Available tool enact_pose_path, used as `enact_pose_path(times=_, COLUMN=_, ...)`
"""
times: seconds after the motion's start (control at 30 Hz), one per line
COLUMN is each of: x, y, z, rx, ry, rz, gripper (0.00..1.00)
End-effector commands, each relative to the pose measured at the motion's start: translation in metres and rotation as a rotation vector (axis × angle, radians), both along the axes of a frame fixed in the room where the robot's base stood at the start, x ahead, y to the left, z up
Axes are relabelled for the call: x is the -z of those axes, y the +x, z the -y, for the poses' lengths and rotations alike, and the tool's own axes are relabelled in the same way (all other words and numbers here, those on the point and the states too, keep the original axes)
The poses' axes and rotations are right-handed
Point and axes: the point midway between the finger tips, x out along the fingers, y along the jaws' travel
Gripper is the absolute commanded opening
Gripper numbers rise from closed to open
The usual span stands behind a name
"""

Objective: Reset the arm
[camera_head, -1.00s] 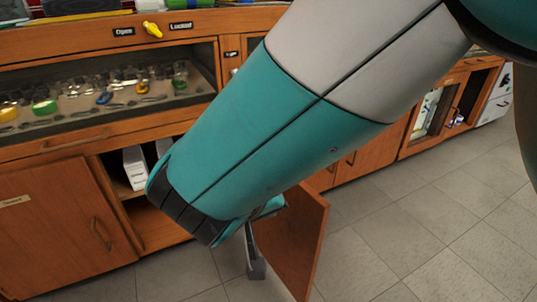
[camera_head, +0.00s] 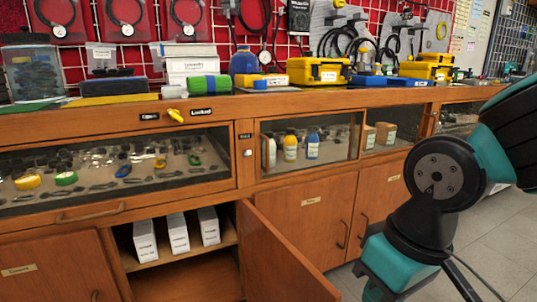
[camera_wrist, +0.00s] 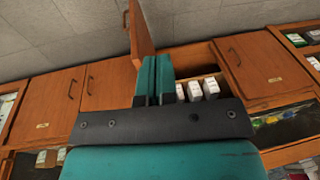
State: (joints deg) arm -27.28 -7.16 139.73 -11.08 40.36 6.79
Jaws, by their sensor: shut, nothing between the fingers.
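My gripper (camera_wrist: 157,82) shows in the wrist view. Its two teal fingers are together with nothing between them. Beyond its tips are the open cabinet door (camera_wrist: 139,35) and the cabinet with white boxes (camera_wrist: 211,88), which appear tilted in this view. In the head view my arm is folded at the right side, and the gripper itself is out of that picture. My arm stands clear in front of the cabinets and touches nothing that I can see.
The cabinet door (camera_head: 282,262) stands open toward me, with several white boxes (camera_head: 178,232) on the shelf. A wooden counter (camera_head: 355,97) holds yellow cases (camera_head: 318,71) and bins. A yellow latch (camera_head: 175,115) sits between "Open" and "Locked" labels. Tiled floor (camera_head: 505,232) is free at right.

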Motion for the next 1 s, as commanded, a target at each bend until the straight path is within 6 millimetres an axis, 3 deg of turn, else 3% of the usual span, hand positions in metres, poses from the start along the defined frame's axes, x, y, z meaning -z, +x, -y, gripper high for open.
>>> enact_pose_path(times=0.23, x=-0.027, y=-0.050, z=0.014, rx=-0.127, ry=0.189, rz=0.008, gripper=0.00)
enact_pose_path(times=0.3, x=-0.049, y=-0.048, z=0.012, rx=-0.130, ry=0.182, rz=0.002, gripper=0.00)
enact_pose_path(times=0.57, x=-0.108, y=-0.047, z=0.012, rx=-0.129, ry=0.180, rz=0.002, gripper=0.00)
enact_pose_path(times=0.67, x=-0.139, y=-0.047, z=0.012, rx=-0.128, ry=0.180, rz=0.001, gripper=0.00)
enact_pose_path(times=1.0, x=-0.271, y=-0.047, z=0.012, rx=-0.128, ry=0.180, rz=0.001, gripper=0.00)
